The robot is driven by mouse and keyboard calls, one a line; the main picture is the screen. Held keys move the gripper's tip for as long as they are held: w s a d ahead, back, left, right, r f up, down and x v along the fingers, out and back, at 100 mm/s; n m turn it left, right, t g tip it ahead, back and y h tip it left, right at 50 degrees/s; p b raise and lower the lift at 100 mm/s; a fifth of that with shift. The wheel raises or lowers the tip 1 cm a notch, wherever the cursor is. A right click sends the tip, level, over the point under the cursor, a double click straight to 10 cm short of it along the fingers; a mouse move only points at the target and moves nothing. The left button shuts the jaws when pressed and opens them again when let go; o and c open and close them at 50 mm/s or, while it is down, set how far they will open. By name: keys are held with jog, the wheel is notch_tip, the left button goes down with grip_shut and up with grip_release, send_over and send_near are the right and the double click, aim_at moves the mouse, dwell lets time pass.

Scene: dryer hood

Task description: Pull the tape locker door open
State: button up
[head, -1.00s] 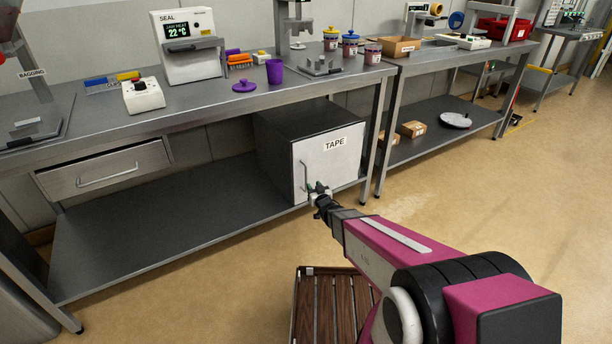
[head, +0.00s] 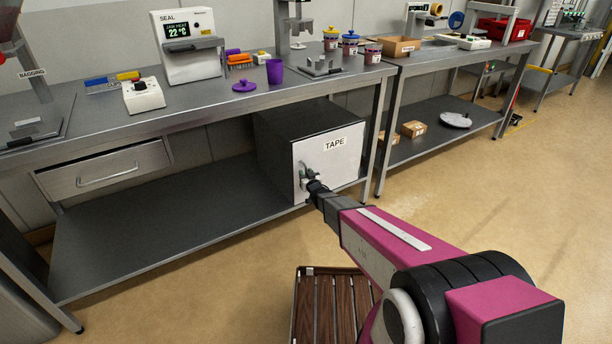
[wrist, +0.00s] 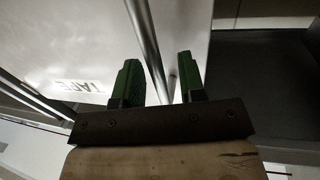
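The tape locker (head: 285,130) is a dark box on the lower shelf under the bench, with a pale door (head: 340,162) labelled TAPE. The door looks closed. My gripper (head: 308,173) is at the upright bar handle on the door's left side and hides much of it. In the wrist view the handle (wrist: 147,45) runs between the two green fingers of my gripper (wrist: 158,82), with visible gaps on both sides. The fingers are open and not clamped on the bar. The door (wrist: 70,50) fills the left and middle of that view.
The bench top (head: 215,105) above holds a sealing machine (head: 188,45) and cups. A bench leg (head: 374,130) stands just right of the locker. The shelf (head: 170,225) left of it is bare. A slatted wooden thing (head: 330,305) is on the floor by my arm.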

grip_shut()
jog(key=shift+s+d, duration=0.1)
